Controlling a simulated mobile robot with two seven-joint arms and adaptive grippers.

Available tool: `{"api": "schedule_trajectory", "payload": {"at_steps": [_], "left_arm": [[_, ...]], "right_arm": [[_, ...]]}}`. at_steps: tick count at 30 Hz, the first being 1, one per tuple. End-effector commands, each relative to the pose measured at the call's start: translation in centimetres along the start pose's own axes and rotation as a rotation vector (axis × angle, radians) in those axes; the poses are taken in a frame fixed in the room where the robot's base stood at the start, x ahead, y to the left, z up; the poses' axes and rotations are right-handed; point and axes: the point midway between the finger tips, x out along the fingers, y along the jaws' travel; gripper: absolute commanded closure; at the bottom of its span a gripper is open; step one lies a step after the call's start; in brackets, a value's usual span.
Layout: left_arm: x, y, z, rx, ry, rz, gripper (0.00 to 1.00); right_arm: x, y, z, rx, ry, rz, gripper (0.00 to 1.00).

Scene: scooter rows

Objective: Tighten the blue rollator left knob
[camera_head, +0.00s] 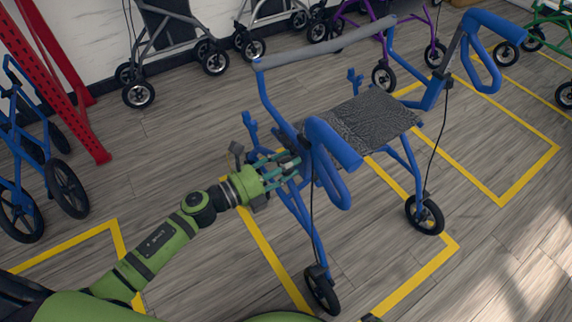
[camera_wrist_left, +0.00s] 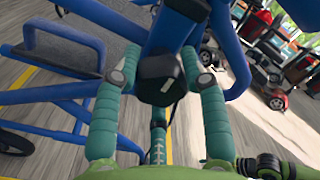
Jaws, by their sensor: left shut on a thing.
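The blue rollator (camera_head: 334,147) stands upright in the middle of the head view, with a dark grey seat and a grey backrest bar. My left gripper (camera_head: 286,166) reaches its left side from the left, just below the blue left handle. In the left wrist view, the black left knob (camera_wrist_left: 160,80) sits on the blue tube between the teal fingers of the left gripper (camera_wrist_left: 163,84), which are shut on it. In the head view the fingers and frame tubes mostly hide the knob. My right gripper does not show.
Yellow lines (camera_head: 265,255) mark bays on the wood floor. A red rack post (camera_head: 62,70) and another blue walker (camera_head: 45,170) stand at the left. A purple rollator (camera_head: 438,50) and others line the back. Floor in front of the rollator is mostly clear.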

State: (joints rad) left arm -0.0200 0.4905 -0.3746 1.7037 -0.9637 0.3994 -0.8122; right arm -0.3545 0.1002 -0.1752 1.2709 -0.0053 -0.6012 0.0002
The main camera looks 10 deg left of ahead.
Motion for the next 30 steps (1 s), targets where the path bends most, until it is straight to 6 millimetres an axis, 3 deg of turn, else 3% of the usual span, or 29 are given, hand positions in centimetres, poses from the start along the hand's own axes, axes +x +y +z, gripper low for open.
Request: {"api": "schedule_trajectory", "payload": {"at_steps": [1,10,11,12,13,23,30], "left_arm": [[0.0,0.0,1.0,0.015,-0.018,0.003,0.9],[0.1,-0.2,1.1,0.017,-0.02,0.0,0.9],[0.1,-0.2,1.1,0.017,-0.02,0.0,0.53],[0.1,-0.2,1.1,0.016,-0.02,0.0,0.37],[0.1,-0.2,1.1,0.016,-0.019,0.0,0.34],[-0.2,-0.1,0.6,0.009,-0.011,0.001,0.34],[-3.8,0.1,0.4,0.007,-0.01,0.005,0.34]], "right_arm": [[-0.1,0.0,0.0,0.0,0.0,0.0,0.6],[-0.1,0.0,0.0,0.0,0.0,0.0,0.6],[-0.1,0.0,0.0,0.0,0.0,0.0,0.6],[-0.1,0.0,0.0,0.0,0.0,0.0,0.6],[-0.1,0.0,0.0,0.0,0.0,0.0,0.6],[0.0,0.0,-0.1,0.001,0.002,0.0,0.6],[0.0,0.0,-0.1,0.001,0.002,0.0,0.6]]}}
